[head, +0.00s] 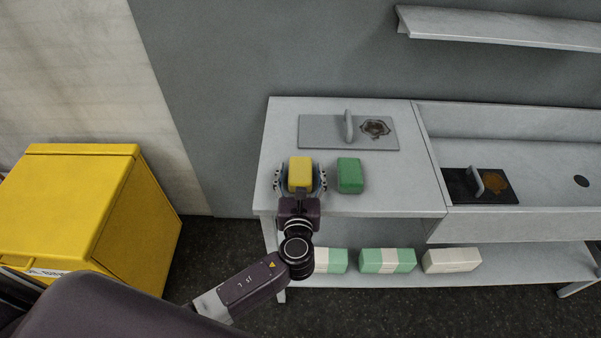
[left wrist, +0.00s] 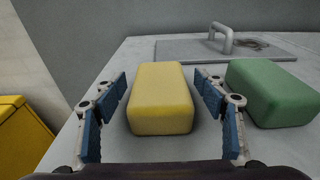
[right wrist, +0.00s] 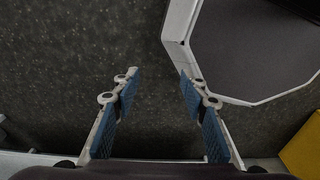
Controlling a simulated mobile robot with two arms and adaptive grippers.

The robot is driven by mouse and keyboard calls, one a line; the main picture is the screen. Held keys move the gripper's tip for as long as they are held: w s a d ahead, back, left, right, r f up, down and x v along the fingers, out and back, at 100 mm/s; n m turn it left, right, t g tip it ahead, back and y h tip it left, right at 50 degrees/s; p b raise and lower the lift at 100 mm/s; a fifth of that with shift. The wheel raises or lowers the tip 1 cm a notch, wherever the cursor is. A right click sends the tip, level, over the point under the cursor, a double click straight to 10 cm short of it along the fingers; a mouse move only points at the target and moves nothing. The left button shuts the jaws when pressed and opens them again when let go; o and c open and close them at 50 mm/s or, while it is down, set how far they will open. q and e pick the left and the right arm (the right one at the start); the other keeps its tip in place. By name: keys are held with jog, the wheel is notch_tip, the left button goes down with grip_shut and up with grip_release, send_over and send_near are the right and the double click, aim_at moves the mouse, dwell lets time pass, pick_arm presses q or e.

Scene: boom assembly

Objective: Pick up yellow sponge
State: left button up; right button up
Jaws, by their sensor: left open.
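The yellow sponge (head: 300,173) lies on the left part of the grey counter, near its front edge. My left gripper (head: 300,179) is open, with one finger on each side of the sponge. In the left wrist view the yellow sponge (left wrist: 161,97) sits between the blue finger pads of my left gripper (left wrist: 162,105), with a narrow gap showing at each side. My right gripper (right wrist: 158,95) is open and empty in the right wrist view, above the dark floor. It does not show in the head view.
A green sponge (head: 349,175) lies close to the right of my left gripper. A grey board with a handle (head: 320,131) lies behind. A sink basin (head: 545,160) holds a dark board. Several packs sit on the lower shelf (head: 480,272). A yellow bin (head: 75,200) stands at left.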

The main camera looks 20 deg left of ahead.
pick_arm(q)
jog(key=c, duration=0.9)
jog(key=shift+c, duration=0.6)
jog(key=shift+r, duration=0.1)
